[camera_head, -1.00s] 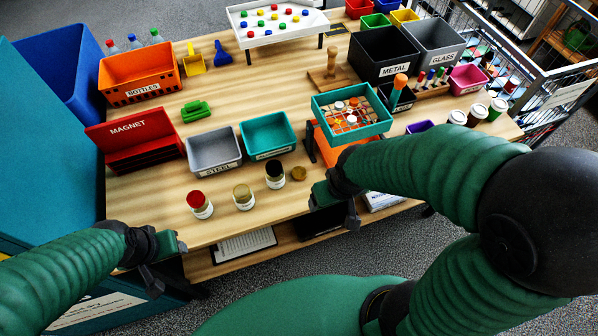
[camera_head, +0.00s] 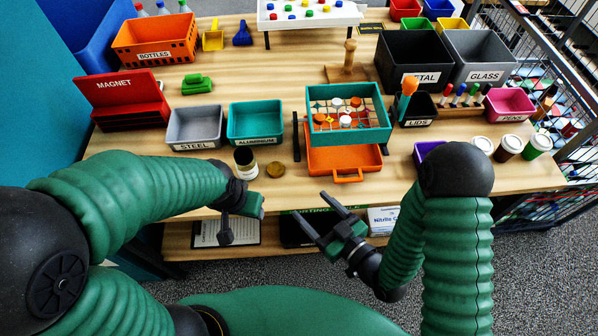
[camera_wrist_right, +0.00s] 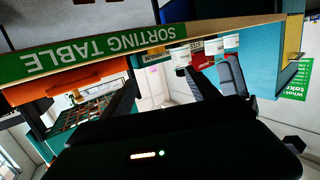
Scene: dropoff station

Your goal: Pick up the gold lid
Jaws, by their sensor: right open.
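The gold lid (camera_head: 275,169) is a small round disc lying flat on the table, just right of an uncovered-looking jar (camera_head: 245,163) with a dark top. My right gripper (camera_head: 309,207) is open and empty at the table's front edge, below and right of the lid and apart from it. In the right wrist view its two fingers (camera_wrist_right: 180,88) are spread, with the table's edge beyond them; I cannot make out the lid there. My left gripper (camera_head: 245,214) is near the front edge, just below the jar and lid; its jaw opening is unclear.
The orange tray (camera_head: 344,160) under the teal sieve (camera_head: 348,137) stands right of the lid. Behind are the teal aluminum bin (camera_head: 256,123) and grey steel bin (camera_head: 195,127). My left arm covers the table's front left. Bare wood surrounds the lid.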

